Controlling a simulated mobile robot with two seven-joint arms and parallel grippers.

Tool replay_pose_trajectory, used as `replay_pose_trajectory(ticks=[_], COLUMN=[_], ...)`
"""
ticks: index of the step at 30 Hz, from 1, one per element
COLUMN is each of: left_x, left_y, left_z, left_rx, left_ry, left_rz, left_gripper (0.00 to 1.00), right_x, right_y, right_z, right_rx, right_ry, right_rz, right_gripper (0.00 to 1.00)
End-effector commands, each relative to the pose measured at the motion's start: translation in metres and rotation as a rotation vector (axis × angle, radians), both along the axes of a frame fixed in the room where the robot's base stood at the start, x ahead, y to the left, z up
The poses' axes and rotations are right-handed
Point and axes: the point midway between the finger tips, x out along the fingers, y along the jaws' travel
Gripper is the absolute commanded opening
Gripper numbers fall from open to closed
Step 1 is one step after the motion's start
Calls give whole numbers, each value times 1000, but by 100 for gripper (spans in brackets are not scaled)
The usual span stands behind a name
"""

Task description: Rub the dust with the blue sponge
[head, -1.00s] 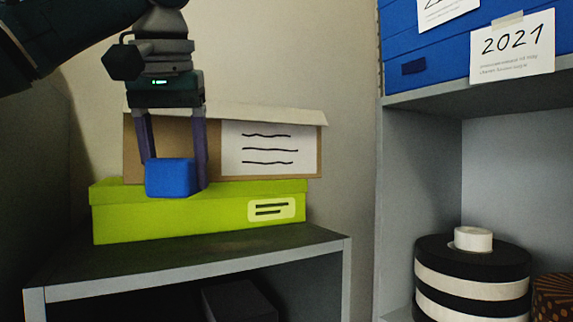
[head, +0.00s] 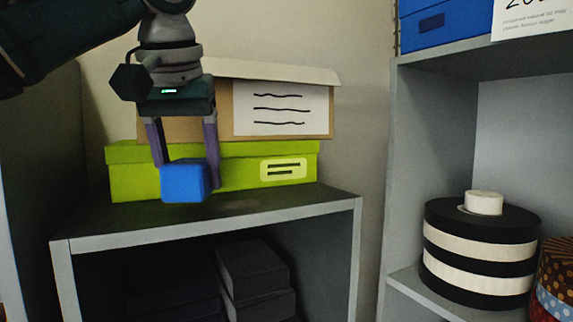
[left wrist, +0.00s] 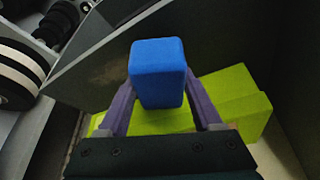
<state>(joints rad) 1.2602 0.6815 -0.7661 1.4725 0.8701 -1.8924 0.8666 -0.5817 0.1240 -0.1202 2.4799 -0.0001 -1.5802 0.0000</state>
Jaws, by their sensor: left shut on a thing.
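The blue sponge (head: 184,183) is a small block between the two fingers of my left gripper (head: 188,168), which is shut on it. It hangs in front of the lime box, over the left part of the grey cabinet top (head: 130,218). It also shows in the left wrist view (left wrist: 158,75). A faint brownish dust patch (left wrist: 106,74) lies on the cabinet top, beside the sponge in the left wrist view. The sponge appears to be above the top and apart from the dust. My right gripper is not in view.
The lime box (head: 240,175) stands at the back of the cabinet top, with a cardboard box (head: 215,122) on it. Dark boxes (head: 250,268) are inside the cabinet. A shelf at right holds a black-and-white striped round box (head: 480,250) with a white roll (head: 483,203).

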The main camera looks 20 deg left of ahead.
Motion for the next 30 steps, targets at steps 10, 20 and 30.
replay_pose_trajectory(ticks=[10, 20, 30], left_x=[0, 0, 0], left_y=[0, 0, 0], left_z=[-1, -7, -14], left_rx=[0, 0, 0], left_ry=[0, 0, -1], left_rz=[0, 0, 1], left_gripper=[5, 5, 5], right_x=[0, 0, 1], right_y=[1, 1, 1], right_z=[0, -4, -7], right_rx=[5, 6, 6], right_ry=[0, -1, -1], right_rz=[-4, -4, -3], right_gripper=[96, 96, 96])
